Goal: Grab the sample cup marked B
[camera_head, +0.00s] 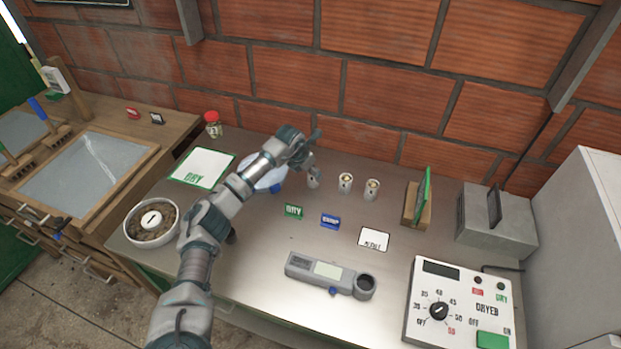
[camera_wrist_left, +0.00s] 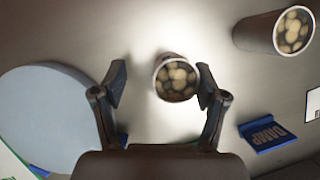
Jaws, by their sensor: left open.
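Several small cups holding pale beans stand in a row near the back of the metal table. The leftmost cup (camera_head: 313,181) is partly hidden by my left gripper (camera_head: 312,162). The middle cup (camera_head: 345,183) and the right cup (camera_head: 372,190) stand free. I cannot read which cup is marked B. In the left wrist view, one cup (camera_wrist_left: 176,78) sits between the open fingers of my left gripper (camera_wrist_left: 162,78), nearer the right finger. Another cup (camera_wrist_left: 275,32) is farther right, outside the fingers. My right gripper is not in view.
A pale round dish (camera_head: 270,178) lies under my left forearm. Green (camera_head: 293,211) and blue (camera_head: 330,221) tags stand in front of the cups. A handheld meter (camera_head: 330,273), a control box (camera_head: 460,305) and a bowl (camera_head: 150,222) are nearer. The brick wall is close behind.

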